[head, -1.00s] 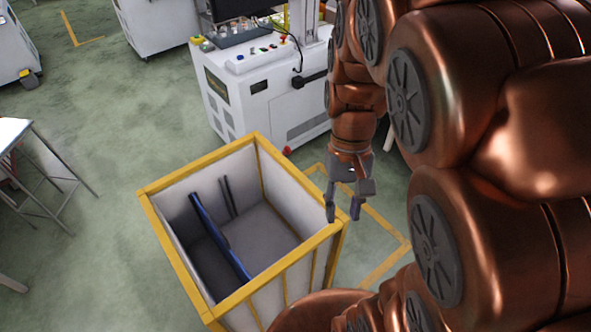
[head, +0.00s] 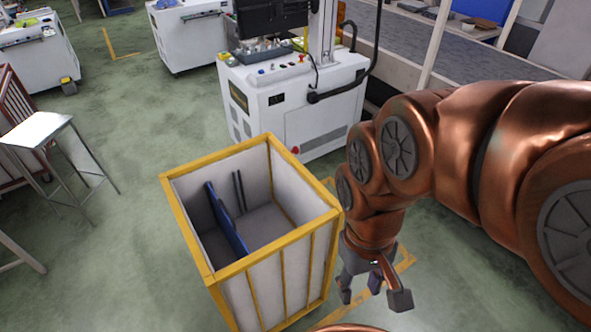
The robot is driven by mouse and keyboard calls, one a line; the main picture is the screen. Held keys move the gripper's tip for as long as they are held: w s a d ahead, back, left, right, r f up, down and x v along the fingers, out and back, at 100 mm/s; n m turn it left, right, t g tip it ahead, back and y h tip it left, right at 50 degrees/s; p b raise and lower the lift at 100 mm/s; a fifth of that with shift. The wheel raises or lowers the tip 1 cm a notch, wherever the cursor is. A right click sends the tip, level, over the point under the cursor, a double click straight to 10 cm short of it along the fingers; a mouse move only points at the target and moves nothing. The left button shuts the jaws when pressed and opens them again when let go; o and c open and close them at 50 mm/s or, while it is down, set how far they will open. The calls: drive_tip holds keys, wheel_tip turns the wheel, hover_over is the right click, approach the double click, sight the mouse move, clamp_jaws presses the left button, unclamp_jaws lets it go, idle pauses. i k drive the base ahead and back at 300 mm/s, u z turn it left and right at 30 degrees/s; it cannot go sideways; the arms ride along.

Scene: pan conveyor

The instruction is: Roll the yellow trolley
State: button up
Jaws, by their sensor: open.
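The yellow trolley (head: 322,222) is a tall open-topped box with yellow edge bars and pale panels, in the lower middle of the head view. A blue panel (head: 227,222) and thin dark bars stand inside it. My gripper (head: 372,298) is open and empty, pointing down just to the right of the trolley's right side. Its fingers are spread and sit lower in the picture than the trolley's top rim. I cannot tell whether it touches the trolley. The trolley's wheels are hidden.
A white machine cabinet (head: 300,115) with a monitor stands behind the trolley. A conveyor (head: 440,48) runs at the back right. A metal stool (head: 38,130) stands at the left. Green floor (head: 120,240) is clear left of the trolley. Yellow lines mark the floor at right.

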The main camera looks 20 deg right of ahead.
sight(282, 276)
drive_tip(key=u, duration=1.35)
drive_tip(key=i, duration=0.55)
drive_tip(key=z, duration=0.6)
